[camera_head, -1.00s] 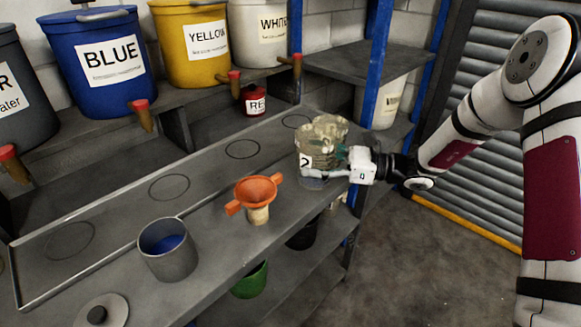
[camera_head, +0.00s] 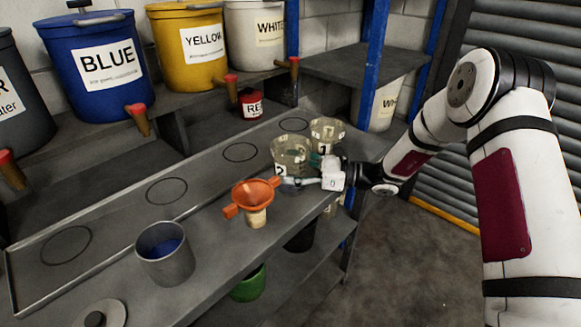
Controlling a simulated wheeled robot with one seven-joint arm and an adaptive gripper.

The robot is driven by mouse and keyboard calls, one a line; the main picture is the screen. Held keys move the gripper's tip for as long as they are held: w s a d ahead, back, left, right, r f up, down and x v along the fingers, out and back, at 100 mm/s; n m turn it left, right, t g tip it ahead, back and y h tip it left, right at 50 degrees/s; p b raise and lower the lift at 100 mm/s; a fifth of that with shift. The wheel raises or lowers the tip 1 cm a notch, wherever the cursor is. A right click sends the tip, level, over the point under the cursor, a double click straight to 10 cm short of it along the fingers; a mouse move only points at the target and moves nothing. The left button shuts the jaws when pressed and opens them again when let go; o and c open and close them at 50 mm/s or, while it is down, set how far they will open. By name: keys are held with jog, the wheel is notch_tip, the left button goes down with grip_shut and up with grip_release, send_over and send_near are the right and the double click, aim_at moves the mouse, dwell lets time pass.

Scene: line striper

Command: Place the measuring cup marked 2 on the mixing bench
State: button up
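The clear measuring cup marked 2 (camera_head: 287,151) is upright at the right part of the grey mixing bench (camera_head: 205,222), just behind and right of the orange funnel. My gripper (camera_head: 300,171) comes from the right with its fingers on either side of this cup, shut on it. The fingers and funnel partly hide its lower part, so I cannot tell whether its base touches the bench. A second clear measuring cup (camera_head: 327,133) stands behind it to the right; its mark is too small to read surely.
The orange funnel (camera_head: 254,192) stands close left of the held cup. A grey pot (camera_head: 166,262) with blue contents and a round lid (camera_head: 100,316) are further left. Drawn circles (camera_head: 240,152) on the bench are empty. Paint buckets with taps (camera_head: 90,62) line the back shelf.

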jog(key=shift+f, duration=0.15)
jog(key=o, duration=1.4)
jog(key=shift+c, duration=0.2)
jog(key=shift+d+r, duration=0.2)
jog(key=s+d, duration=0.1)
jog(key=d, duration=1)
jog(key=shift+s+d+b, duration=0.25)
jog(key=shift+d+b, duration=0.05)
jog(key=shift+b, duration=0.15)
